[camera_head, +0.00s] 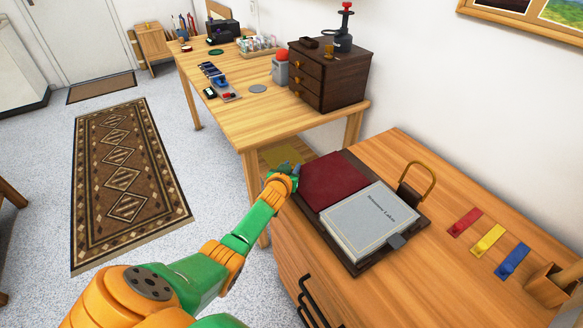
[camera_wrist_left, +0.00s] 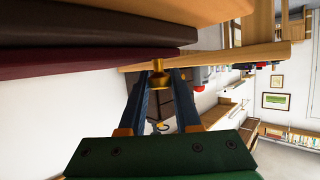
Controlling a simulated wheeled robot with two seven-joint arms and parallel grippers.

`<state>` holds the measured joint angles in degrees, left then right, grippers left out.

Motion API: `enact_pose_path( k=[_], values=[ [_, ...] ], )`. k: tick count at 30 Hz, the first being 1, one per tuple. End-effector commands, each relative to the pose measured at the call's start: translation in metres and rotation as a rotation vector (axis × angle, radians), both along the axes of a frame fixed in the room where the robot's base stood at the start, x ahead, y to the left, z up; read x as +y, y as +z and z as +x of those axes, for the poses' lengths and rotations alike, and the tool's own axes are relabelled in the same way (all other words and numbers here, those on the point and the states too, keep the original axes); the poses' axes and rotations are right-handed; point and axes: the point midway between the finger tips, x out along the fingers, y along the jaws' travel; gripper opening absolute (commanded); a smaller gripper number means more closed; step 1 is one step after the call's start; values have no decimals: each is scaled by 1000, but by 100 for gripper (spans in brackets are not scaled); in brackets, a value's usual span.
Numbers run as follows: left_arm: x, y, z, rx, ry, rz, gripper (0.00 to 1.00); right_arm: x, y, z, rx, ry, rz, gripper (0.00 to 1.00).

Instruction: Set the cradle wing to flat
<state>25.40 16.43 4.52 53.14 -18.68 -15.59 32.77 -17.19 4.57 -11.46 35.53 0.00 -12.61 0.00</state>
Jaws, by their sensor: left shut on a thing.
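The book cradle (camera_head: 349,267) is a dark wooden stand on the wooden cabinet. A grey-white book (camera_head: 368,222) lies on its right part. Its left part, the wing, carries a dark red panel (camera_head: 335,181) and looks nearly level; its exact tilt is hard to tell. My left gripper (camera_head: 283,181) is at the wing's outer left edge. In the left wrist view, the fingers of my left gripper (camera_wrist_left: 159,85) are shut on a small brass knob (camera_wrist_left: 159,78) beside the dark red and brown boards (camera_wrist_left: 90,62). The knob is hidden in the head view. My right gripper is out of view.
A brass loop on a dark block (camera_head: 415,184) stands behind the book. Red, yellow and blue strips (camera_head: 488,238) lie to the right, near a wooden holder (camera_head: 556,285).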

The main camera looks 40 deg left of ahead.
Motion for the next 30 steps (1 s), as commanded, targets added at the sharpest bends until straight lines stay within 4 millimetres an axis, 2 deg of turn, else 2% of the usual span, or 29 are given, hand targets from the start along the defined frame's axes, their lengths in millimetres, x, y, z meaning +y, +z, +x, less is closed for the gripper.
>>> enact_pose_path(
  k=[11,12,14,15,24,30],
  values=[
    [1,-2,-1,4,2,0,0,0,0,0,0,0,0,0],
    [1,-2,-1,4,2,0,42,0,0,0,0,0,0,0],
    [1,-2,-1,4,2,0,58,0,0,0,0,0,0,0],
    [1,-2,-1,3,2,0,61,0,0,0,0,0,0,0],
    [-1,1,-2,2,1,0,61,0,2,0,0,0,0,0],
    [-10,14,-26,4,0,-1,61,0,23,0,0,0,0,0]
  ],
)
